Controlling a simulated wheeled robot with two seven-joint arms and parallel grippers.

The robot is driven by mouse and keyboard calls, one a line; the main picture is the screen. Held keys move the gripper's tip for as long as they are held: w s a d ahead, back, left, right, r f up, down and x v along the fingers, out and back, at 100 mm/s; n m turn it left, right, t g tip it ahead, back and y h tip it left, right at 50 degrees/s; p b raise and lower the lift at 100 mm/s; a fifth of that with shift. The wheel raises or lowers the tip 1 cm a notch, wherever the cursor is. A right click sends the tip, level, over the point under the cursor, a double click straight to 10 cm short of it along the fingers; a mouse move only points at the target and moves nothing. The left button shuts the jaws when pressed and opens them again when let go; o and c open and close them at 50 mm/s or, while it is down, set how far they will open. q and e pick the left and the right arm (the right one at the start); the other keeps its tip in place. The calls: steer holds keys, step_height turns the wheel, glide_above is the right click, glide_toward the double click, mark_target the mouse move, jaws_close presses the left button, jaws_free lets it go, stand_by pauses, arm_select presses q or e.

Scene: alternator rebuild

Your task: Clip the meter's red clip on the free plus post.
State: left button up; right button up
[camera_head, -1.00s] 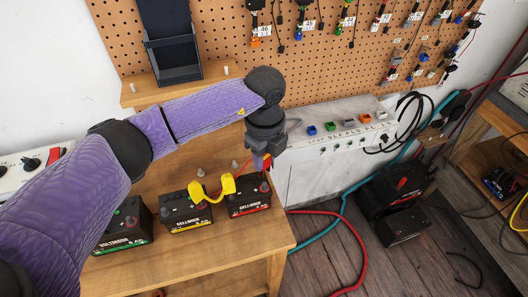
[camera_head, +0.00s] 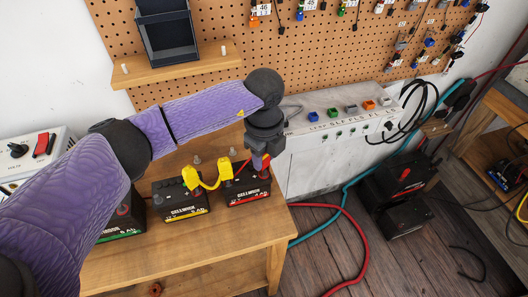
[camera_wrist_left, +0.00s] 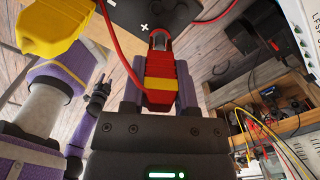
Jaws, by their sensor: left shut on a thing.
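My left gripper (camera_head: 262,163) points down over the right-hand battery (camera_head: 246,193), which has a red label. A red lead (camera_wrist_left: 116,40) loops beside the clip. A yellow jumper (camera_head: 208,181) spans the middle battery (camera_head: 180,204) and the right-hand one. The left battery (camera_head: 124,220) is partly hidden by my arm. An arm at left in the wrist view ends in a small dark gripper (camera_wrist_left: 98,92).
The batteries stand on a wooden bench (camera_head: 215,245). A white box with a dial (camera_head: 20,160) stands at left. A white cabinet (camera_head: 330,155) stands behind right. Dark batteries (camera_head: 395,195) and red and teal cables lie on the floor. The bench front is clear.

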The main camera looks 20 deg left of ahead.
arm_select(q)
steer(key=o, duration=1)
steer(key=shift+c, duration=0.2)
steer(key=shift+r, duration=0.1)
step_height(320, 180, up, 9)
steer(key=p, duration=0.8)
steer(key=shift+f, duration=0.4)
